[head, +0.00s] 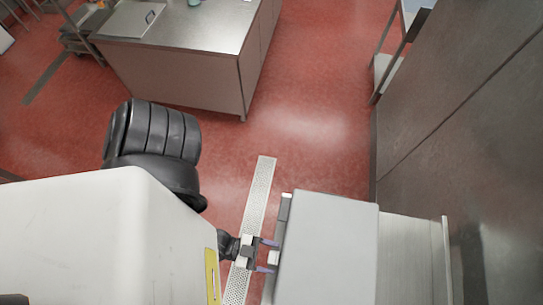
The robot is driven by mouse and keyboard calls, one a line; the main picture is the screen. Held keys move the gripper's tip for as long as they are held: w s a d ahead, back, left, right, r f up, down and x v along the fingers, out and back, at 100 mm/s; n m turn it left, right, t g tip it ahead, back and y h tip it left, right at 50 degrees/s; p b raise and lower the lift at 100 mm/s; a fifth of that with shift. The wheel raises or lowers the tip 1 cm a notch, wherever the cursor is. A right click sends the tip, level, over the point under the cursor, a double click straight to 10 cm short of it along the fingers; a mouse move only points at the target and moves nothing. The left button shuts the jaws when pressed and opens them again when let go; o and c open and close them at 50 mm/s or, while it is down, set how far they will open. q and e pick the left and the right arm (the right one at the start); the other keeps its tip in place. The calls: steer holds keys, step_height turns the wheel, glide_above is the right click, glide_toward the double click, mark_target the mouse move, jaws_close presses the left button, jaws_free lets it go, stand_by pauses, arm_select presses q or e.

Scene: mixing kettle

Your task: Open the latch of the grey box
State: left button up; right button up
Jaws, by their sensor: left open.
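The grey box (328,250) is at the bottom centre-right of the head view, seen from above with its flat light-grey top showing. A small pale piece (274,258) on its left side looks like the latch; its details are too small to make out. My left gripper (269,256) is at the box's left side, pointing right. Its two purplish fingers are apart, one on either side of the pale piece. I cannot tell whether they touch it. My right gripper is not in view.
A steel worktable (185,60) stands at the upper left. A tall metal wall or cabinet (450,120) is on the right. A metal drain strip (259,190) runs along the red floor (305,110), which is open between the table and the box.

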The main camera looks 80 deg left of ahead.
mark_target(271, 258)
arm_select(q)
steer(key=shift+w+d, duration=0.1)
steer(key=shift+w, duration=0.2)
jaws_close()
steer(key=shift+s+f+t+b, duration=0.2)
steer(key=shift+t+b, duration=0.1)
steer(key=shift+b, duration=0.3)
steer(key=t+b, duration=0.1)
steer(key=b, duration=0.1)
steer(key=s+f+t+h+b, duration=0.1)
steer(key=b, duration=0.2)
steer(key=s+a+t+h+b, duration=0.1)
steer(key=t+b, duration=0.1)
steer(key=shift+s+f, duration=0.25)
steer(key=shift+f, duration=0.1)
steer(key=t+b, duration=0.2)
steer(key=b, duration=0.1)
steer(key=shift+s+a+f+h, duration=0.2)
steer(key=shift+s+h, duration=0.1)
steer(key=shift+s, duration=0.1)
